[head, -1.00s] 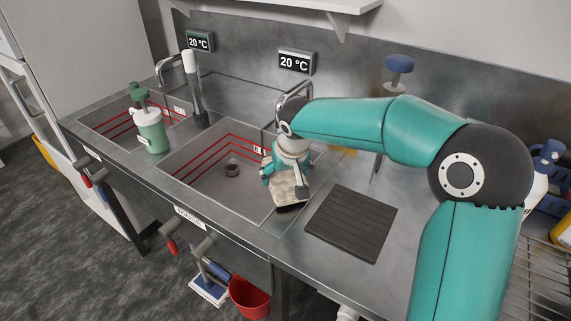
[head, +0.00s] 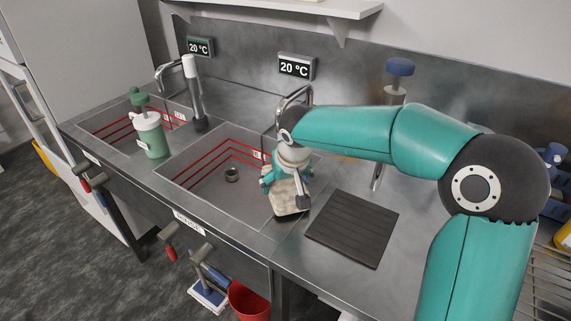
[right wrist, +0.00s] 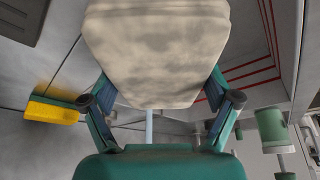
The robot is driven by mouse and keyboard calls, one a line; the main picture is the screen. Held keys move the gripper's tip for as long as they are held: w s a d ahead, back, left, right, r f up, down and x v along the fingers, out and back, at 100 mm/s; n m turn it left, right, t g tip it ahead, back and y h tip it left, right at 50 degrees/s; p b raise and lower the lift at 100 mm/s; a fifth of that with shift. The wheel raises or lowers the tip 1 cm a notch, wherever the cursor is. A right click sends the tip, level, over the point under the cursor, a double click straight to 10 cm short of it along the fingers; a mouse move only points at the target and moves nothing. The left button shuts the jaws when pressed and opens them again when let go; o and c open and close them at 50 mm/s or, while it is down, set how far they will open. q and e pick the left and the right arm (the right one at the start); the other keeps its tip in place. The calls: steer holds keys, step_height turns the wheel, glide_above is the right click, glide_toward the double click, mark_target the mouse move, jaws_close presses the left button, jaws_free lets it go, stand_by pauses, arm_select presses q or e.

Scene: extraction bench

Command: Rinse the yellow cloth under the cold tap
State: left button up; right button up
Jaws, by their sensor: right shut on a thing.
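My right gripper (head: 288,173) is shut on a pale cream cloth (head: 288,196) with grey stains, above the right edge of the right basin. The cloth fills the upper middle of the right wrist view (right wrist: 157,50), between the fingers (right wrist: 160,100). It looks cream rather than clear yellow. The right basin's tap (head: 299,94) shows partly behind my right arm. A narrow pale strip (right wrist: 149,125) shows below the cloth in the right wrist view; I cannot tell whether it is water. A second tap (head: 191,85) stands between the basins. My left gripper is not in view.
Both wall displays (head: 296,67) (head: 200,47) read 20 °C. A dark ribbed mat (head: 351,228) lies right of the basin. A yellow block (right wrist: 52,111) with green shows in the right wrist view.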

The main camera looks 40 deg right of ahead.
mark_target(283, 193)
stand_by(0.5)
steer(key=shift+s+a+r, duration=0.75)
steer(key=shift+s+r, duration=0.3)
steer(key=shift+s+a+r, duration=0.7)
steer(key=shift+s+r, duration=0.3)
steer(key=shift+s, duration=0.05)
